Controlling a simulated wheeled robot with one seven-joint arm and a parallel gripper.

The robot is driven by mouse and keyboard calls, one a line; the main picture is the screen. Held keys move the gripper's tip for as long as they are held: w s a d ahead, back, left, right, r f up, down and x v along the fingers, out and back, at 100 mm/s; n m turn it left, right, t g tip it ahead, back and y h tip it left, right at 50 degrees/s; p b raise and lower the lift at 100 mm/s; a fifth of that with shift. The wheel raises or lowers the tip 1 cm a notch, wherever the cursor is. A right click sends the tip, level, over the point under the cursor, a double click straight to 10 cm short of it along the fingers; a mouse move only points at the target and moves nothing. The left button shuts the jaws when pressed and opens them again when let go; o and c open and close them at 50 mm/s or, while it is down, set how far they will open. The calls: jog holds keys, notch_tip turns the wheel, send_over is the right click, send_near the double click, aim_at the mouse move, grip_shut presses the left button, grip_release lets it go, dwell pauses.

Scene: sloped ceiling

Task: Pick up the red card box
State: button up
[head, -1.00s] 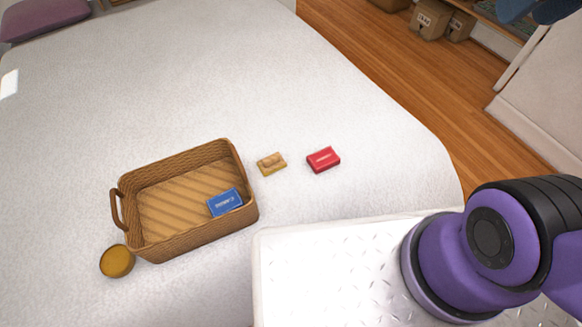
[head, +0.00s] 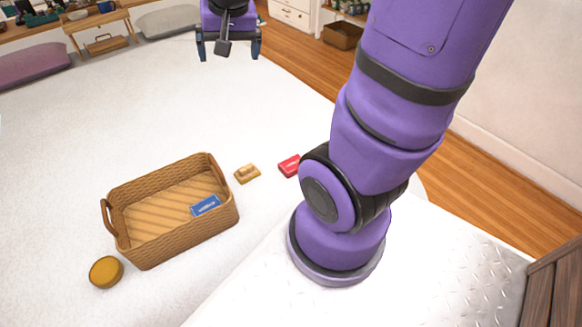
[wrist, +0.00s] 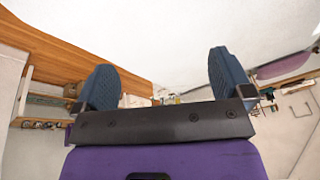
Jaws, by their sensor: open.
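The red card box (head: 289,166) lies flat on the white bed in the head view, to the right of a small yellow-tan box (head: 247,174). My arm hides part of its right side. My gripper (head: 229,57) is at the top of the head view, above the bed and well apart from the red card box. In the wrist view its two blue fingers (wrist: 166,80) are spread wide with nothing between them. The red card box does not show in the wrist view.
A wicker basket (head: 124,247) with a blue card box (head: 205,205) inside stands left of the small boxes. A round mustard-coloured object (head: 106,271) lies beside it. The white bed (head: 70,130) is clear behind the basket. Wooden floor (head: 490,190) lies to the right.

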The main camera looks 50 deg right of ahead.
jog(key=w+d+f+m+g, duration=0.1)
jog(key=w+d+f+m, duration=0.3)
jog(key=d+f, duration=0.5)
jog(key=s+d+f+m, duration=0.2)
jog(key=d+f+m, duration=0.1)
jog(key=f, duration=0.8)
jog(key=s+d+f+m+g, duration=0.1)
jog(key=s+d+f+m, duration=0.1)
jog(key=f, duration=0.9)
jog(key=s+d+f+m+g+y, duration=0.1)
jog(key=d+f+m, duration=0.3)
jog(key=f, duration=0.7)
jog(key=shift+s+f+m, duration=0.3)
jog(key=shift+s+m, duration=0.1)
jog(key=shift+s, duration=0.35)
jog(key=shift+w+d+f, duration=0.1)
jog(key=shift+f, duration=1.5)
jog(key=shift+w+f, duration=0.1)
jog(key=shift+f, duration=1.5)
jog(key=c, duration=1.1)
